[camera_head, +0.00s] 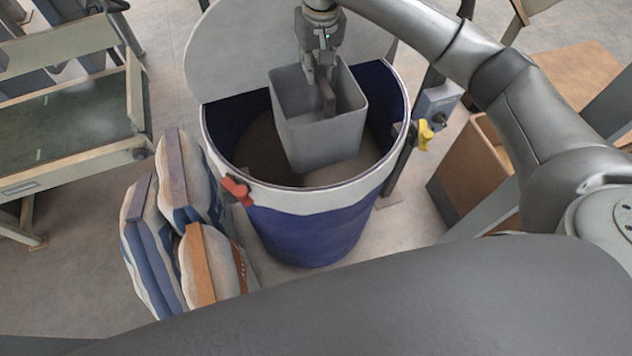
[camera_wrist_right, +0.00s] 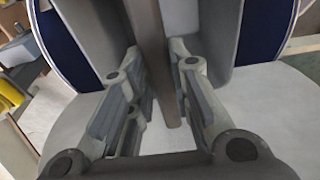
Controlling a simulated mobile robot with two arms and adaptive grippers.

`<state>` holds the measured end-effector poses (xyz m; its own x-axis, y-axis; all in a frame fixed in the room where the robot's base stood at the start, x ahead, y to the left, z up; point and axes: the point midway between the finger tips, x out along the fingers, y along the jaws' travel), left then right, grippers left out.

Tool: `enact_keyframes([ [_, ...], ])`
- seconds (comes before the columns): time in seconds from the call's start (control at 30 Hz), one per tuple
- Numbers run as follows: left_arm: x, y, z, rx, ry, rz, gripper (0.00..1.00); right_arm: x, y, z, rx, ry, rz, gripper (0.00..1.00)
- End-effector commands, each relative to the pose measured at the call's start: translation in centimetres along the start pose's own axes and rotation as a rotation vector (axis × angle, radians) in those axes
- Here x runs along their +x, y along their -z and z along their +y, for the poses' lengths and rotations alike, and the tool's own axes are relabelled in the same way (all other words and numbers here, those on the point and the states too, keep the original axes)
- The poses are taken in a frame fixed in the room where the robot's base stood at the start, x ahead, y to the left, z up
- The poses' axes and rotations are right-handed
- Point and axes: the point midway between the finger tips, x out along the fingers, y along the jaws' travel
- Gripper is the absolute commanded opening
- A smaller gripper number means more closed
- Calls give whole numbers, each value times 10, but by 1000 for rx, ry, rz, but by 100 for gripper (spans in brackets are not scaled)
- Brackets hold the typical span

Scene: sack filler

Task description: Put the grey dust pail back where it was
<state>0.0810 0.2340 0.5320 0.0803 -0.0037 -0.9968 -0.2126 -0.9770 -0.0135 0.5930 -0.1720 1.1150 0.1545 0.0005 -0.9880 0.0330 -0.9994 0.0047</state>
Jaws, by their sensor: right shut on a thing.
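The grey dust pail (camera_head: 318,135) hangs upright or slightly tilted in the mouth of a blue drum (camera_head: 310,230). Its lower part is below the drum's rim. The pail's underside and any contact with the drum's contents are hidden. My left gripper is not in view.
A grey half-round lid (camera_head: 245,45) covers the drum's back. A red clip (camera_head: 237,190) sits on the rim. Sacks (camera_head: 165,230) stand left of the drum. A yellow-handled fitting (camera_head: 425,134) and a cardboard box (camera_head: 465,165) are to the right. A conveyor-like bench (camera_head: 75,165) stands at left.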

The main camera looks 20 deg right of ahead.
Motion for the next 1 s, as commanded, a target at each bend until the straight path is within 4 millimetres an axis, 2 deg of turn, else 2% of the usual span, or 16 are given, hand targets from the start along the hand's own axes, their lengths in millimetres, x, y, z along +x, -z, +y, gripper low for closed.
enact_keyframes([
  [0.03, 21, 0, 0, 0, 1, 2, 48, 20, -3, 0, 0, 0, 1, 0],
  [0.1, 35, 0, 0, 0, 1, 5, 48, 34, -5, 0, 0, 0, 1, 0],
  [0.4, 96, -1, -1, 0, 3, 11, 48, 94, -15, -1, 0, 1, 2, 0],
  [0.6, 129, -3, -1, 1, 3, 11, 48, 127, -20, -1, 0, 1, 2, 0],
  [0.8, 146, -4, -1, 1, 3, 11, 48, 144, -22, -1, 0, 1, 2, 0],
  [0.93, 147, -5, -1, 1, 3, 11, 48, 151, -24, -1, 0, 0, 0, 0],
  [1.0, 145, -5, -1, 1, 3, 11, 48, 162, -26, 0, 1, -1, -2, 0],
])
